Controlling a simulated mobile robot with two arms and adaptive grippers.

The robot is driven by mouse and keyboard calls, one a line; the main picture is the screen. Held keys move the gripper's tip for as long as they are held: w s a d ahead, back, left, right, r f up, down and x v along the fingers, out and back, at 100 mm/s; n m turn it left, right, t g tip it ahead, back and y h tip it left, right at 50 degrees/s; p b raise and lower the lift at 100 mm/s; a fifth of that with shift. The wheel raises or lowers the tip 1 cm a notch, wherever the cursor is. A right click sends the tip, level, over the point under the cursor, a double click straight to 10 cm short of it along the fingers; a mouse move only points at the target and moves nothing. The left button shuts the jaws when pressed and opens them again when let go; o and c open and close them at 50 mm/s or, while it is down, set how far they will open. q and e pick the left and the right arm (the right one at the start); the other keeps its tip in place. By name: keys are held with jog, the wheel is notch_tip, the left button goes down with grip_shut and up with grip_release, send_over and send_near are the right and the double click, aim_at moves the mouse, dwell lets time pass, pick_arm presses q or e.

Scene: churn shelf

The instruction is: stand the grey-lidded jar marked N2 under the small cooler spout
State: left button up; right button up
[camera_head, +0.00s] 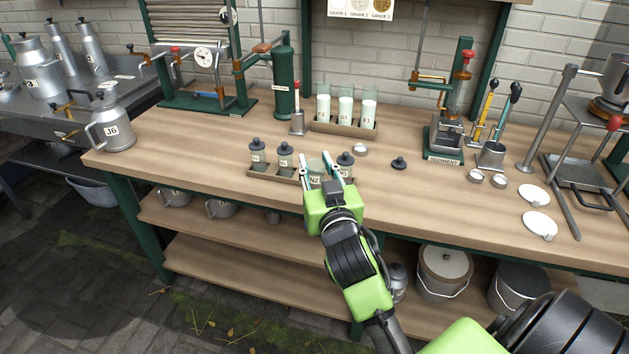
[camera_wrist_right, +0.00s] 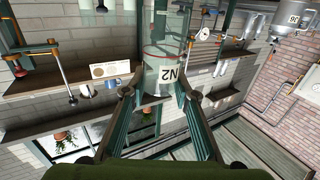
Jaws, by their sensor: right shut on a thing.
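My right gripper (camera_head: 318,170) is shut on the clear jar marked N2 (camera_head: 314,181), at the front of the small jar rack. In the right wrist view the N2 jar (camera_wrist_right: 170,72) sits between the fingers (camera_wrist_right: 157,92); I see no dark lid on it there. A loose dark lid (camera_head: 399,163) lies on the bench to the right. The ribbed cooler (camera_head: 196,30) stands at the back left on a green base (camera_head: 205,104), with a gauge and red-knobbed fittings. I cannot make out clearly which fitting is its small spout. My left gripper is not in view.
Dark-lidded jars (camera_head: 257,151) stand in the wooden rack (camera_head: 262,170). Behind are a rack of white-filled glasses (camera_head: 346,113), a green cylinder (camera_head: 284,85) and a small red-topped item (camera_head: 297,122). The bench (camera_head: 190,140) is clear before the cooler.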

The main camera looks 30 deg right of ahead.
jog(key=shift+m+g+h, duration=0.4)
jog(key=shift+m+h, duration=0.2)
jog(key=shift+h, duration=0.3)
jog(key=d+r, duration=0.1)
jog(key=w+d+r, duration=0.1)
jog(key=d+r, duration=0.1)
jog(key=shift+w+d+r, duration=0.15)
jog(key=shift+w+d, duration=0.05)
jog(key=shift+d, duration=0.05)
jog(key=w+d+f, duration=0.1)
jog(key=w+f, duration=0.3)
jog(key=w+d+f, duration=0.2)
jog(key=w+f, duration=0.2)
jog(key=w+d+f+b, duration=0.1)
jog(key=w+d+f, duration=0.1)
jog(key=w+f, duration=0.2)
jog(key=shift+w+d+f, duration=0.25)
jog(key=shift+w+f, duration=0.1)
jog(key=shift+w, duration=0.1)
